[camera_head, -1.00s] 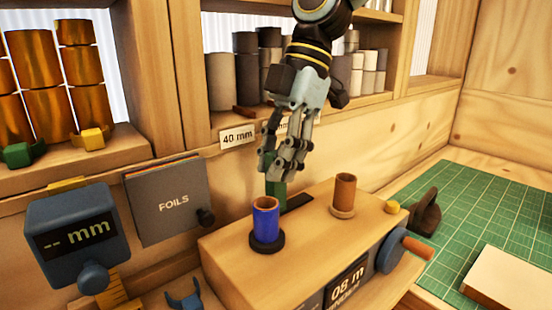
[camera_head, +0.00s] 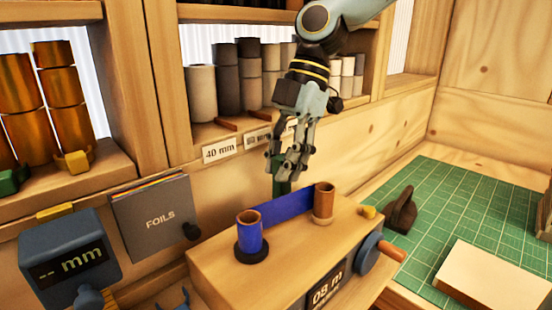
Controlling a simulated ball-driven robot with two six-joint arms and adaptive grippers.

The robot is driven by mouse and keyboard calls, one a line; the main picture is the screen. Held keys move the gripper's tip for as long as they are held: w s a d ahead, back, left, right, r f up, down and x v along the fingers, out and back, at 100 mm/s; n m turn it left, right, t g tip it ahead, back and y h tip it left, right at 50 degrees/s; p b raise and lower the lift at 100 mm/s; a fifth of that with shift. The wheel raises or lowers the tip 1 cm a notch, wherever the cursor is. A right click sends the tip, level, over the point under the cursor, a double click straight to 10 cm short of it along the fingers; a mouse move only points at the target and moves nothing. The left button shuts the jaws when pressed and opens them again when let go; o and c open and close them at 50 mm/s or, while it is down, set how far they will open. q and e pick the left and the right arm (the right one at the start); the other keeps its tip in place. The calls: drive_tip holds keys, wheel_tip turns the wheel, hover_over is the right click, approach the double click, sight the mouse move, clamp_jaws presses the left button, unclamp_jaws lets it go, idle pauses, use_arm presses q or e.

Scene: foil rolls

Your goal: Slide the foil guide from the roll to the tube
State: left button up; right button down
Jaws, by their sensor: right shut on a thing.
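The blue foil roll (camera_head: 249,240) stands upright on a dark round base at the left of the wooden winder box (camera_head: 225,272). The brown tube (camera_head: 323,203) stands upright at the box's right. A blue foil strip (camera_head: 285,208) spans from the roll to the tube. My right gripper (camera_head: 287,172) points down behind the strip, between roll and tube. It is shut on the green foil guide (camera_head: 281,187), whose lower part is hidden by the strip. My left gripper is not in view.
A knob with an orange handle (camera_head: 390,250) is on the box's right side. A green cutting mat (camera_head: 450,200) bears a dark tool (camera_head: 401,212) and a pale block (camera_head: 492,275). A gauge (camera_head: 68,262) and foils folder (camera_head: 155,215) are at the left.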

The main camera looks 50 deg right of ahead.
drive_tip(key=shift+w+d, duration=0.1)
drive_tip(key=c, duration=1.2)
unclamp_jaws()
drive_tip(key=shift+d, duration=0.2)
drive_tip(key=shift+o, duration=0.2)
drive_tip(key=shift+a, duration=0.1)
drive_tip(key=shift+r, duration=0.45)
drive_tip(key=v, duration=0.6)
drive_tip(key=shift+d+r, duration=0.2)
drive_tip(key=shift+d, duration=0.15)
